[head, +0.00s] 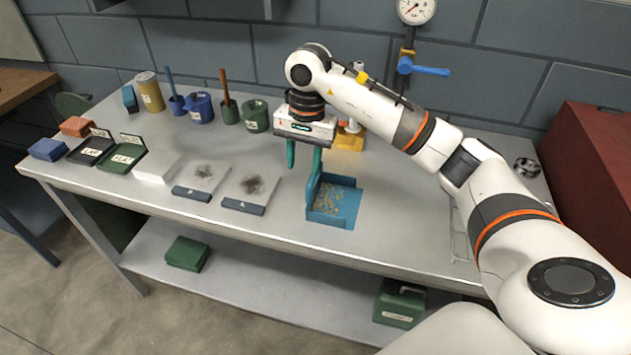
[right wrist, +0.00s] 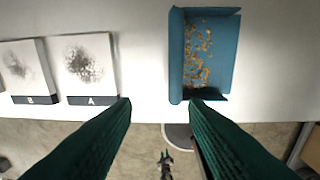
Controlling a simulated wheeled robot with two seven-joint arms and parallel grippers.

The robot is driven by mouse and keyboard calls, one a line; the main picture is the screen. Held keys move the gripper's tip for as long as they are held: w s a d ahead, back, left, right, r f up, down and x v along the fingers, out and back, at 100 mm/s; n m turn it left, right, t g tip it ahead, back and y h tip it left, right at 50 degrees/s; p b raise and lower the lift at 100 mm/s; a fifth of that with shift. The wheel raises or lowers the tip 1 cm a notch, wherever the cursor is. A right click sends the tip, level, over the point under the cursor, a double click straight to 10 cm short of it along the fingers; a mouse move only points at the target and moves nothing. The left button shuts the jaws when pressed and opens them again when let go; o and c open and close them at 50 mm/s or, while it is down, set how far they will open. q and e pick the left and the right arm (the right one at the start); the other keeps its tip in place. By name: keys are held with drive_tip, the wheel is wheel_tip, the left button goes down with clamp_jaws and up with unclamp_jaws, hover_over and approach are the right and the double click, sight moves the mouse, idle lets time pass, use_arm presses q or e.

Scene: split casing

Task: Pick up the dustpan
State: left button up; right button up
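The dustpan (head: 347,213) is blue, with yellowish crumbs in it, and sits near the front edge of the table, right of the middle. Its handle is hard to make out. It also shows in the right wrist view (right wrist: 228,50), right of centre. My right gripper (head: 304,163) points down with its green fingers apart and nothing between them. It is just behind and left of the dustpan in the head view; one finger appears close to the pan's raised left side, and I cannot tell whether they touch. My left gripper is not in view.
Two smudged white plates (head: 257,183), also seen in the right wrist view (right wrist: 88,65), lie left of the dustpan. A white block (head: 158,168) and open green case (head: 124,154) are farther left. Blue and green pots stand behind. A red box (head: 595,170) is at the right.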

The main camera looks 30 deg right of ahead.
sight(336, 190)
drive_tip(key=shift+w+d+r+h, duration=0.1)
drive_tip(key=shift+d+r+h, duration=0.1)
drive_tip(key=shift+d, duration=0.2)
drive_tip(key=shift+d+r+h, duration=0.15)
drive_tip(key=shift+d+h, duration=0.05)
drive_tip(key=shift+d, duration=0.2)
drive_tip(key=shift+d+f, duration=0.15)
drive_tip(key=shift+f, duration=0.2)
drive_tip(key=f+p, duration=0.1)
drive_tip(key=f, duration=0.4)
drive_tip(key=shift+s+p, duration=0.2)
drive_tip(key=shift+p, duration=0.15)
drive_tip(key=f, duration=0.1)
drive_tip(key=f+p, duration=0.1)
drive_tip(key=f, duration=0.1)
drive_tip(key=f+p, duration=0.1)
drive_tip(key=shift+w+d+f, duration=0.2)
drive_tip(key=shift+d+f, duration=0.05)
drive_tip(key=shift+f, duration=0.65)
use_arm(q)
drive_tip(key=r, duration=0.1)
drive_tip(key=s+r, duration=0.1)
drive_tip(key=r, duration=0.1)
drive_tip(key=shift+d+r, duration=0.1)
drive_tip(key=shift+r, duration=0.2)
use_arm(e)
clamp_jaws()
